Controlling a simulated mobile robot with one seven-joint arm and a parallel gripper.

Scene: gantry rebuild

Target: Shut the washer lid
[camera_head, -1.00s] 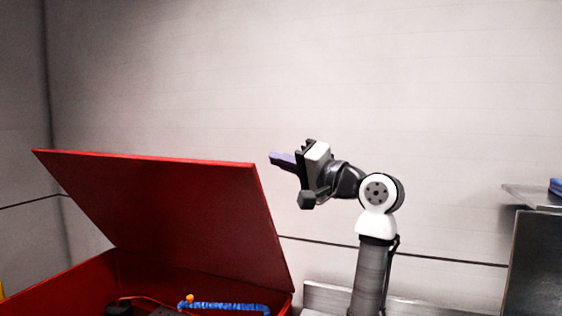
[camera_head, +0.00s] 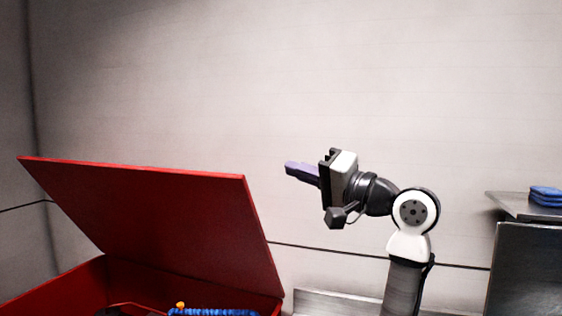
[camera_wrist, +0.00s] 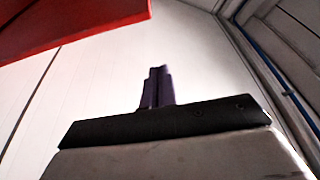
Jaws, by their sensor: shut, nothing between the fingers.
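The red washer (camera_head: 60,287) stands at the lower left of the head view. Its red lid (camera_head: 165,215) is raised and leans back, so the inside is partly visible. My gripper (camera_head: 290,167) is to the right of the lid's upper right corner, apart from it in the picture, with its purple fingers pointing left. The fingers are shut and empty. In the wrist view the shut fingers (camera_wrist: 157,88) show at the centre, and the red lid (camera_wrist: 75,22) fills the upper left corner. The washer's front is below the head view.
A blue coiled hose (camera_head: 213,312) and a small orange thing (camera_head: 180,305) show inside the washer. At the right, a metal shelf (camera_head: 508,207) holds folded blue cloths (camera_head: 546,195) beside a dark metal cabinet (camera_head: 525,270). A pale wall stands behind; the space above the lid is clear.

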